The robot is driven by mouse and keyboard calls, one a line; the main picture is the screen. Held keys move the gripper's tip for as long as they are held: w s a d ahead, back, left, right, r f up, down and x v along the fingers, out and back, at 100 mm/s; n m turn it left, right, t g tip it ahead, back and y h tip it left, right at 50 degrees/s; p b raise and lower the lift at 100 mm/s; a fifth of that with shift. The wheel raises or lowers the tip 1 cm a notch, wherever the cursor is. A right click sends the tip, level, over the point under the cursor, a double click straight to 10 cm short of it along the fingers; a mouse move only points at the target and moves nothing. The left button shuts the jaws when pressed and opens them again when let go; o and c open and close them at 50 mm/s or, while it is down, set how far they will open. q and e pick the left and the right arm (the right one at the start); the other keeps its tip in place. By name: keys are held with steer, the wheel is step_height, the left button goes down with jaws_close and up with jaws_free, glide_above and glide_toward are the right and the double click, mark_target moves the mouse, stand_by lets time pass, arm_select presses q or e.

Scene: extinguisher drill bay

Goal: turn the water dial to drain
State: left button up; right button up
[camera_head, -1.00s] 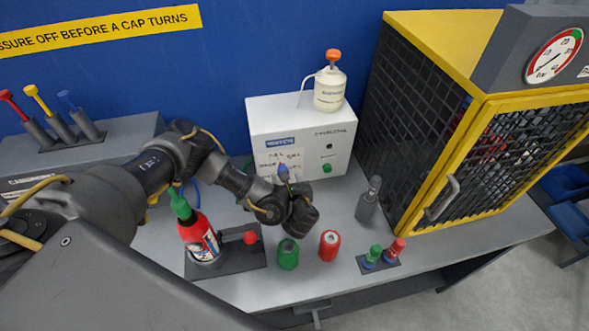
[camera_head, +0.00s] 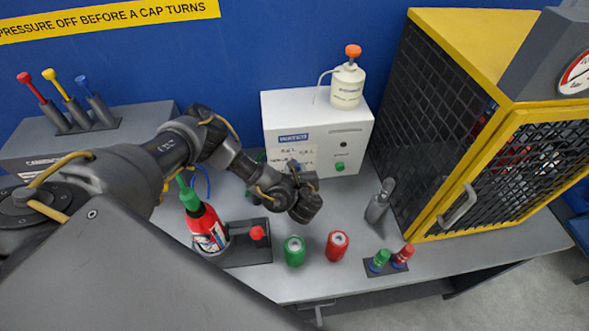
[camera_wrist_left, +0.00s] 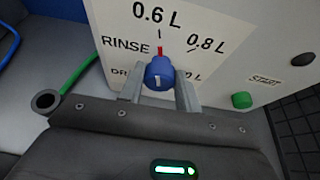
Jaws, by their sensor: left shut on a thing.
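The blue water dial (camera_wrist_left: 158,74) is on the white front of the box in the left wrist view. A red mark above it points up at 0.6 L. RINSE stands to its left, a partly hidden label starting "DR" at lower left, 0.8 L to its right. My left gripper (camera_wrist_left: 159,90) is shut on the dial, one finger on each side. In the head view my left gripper (camera_head: 295,168) reaches the front of the white box (camera_head: 318,108) and hides most of the dial. My right gripper is out of view.
A green button (camera_wrist_left: 242,100) is right of the dial. A pump bottle (camera_head: 347,86) stands on the box. A red extinguisher (camera_head: 207,228), green can (camera_head: 294,251), red can (camera_head: 336,246) and grey cylinder (camera_head: 379,203) stand in front. A yellow-framed cage (camera_head: 466,45) is at right.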

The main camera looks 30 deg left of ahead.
arm_select(q)
steer(key=shift+c, duration=0.2)
steer(key=shift+s+a+f+n+t+h+b, duration=0.15)
steer(key=shift+n+t+h+b, duration=0.45)
steer(key=shift+n+b, duration=0.85)
steer(key=shift+s+a+n+t+h+b, duration=0.1)
steer(key=shift+n+t+h+b, duration=0.7)
steer(key=shift+b, duration=1)
steer(key=o, duration=1)
steer(key=shift+c, duration=0.2)
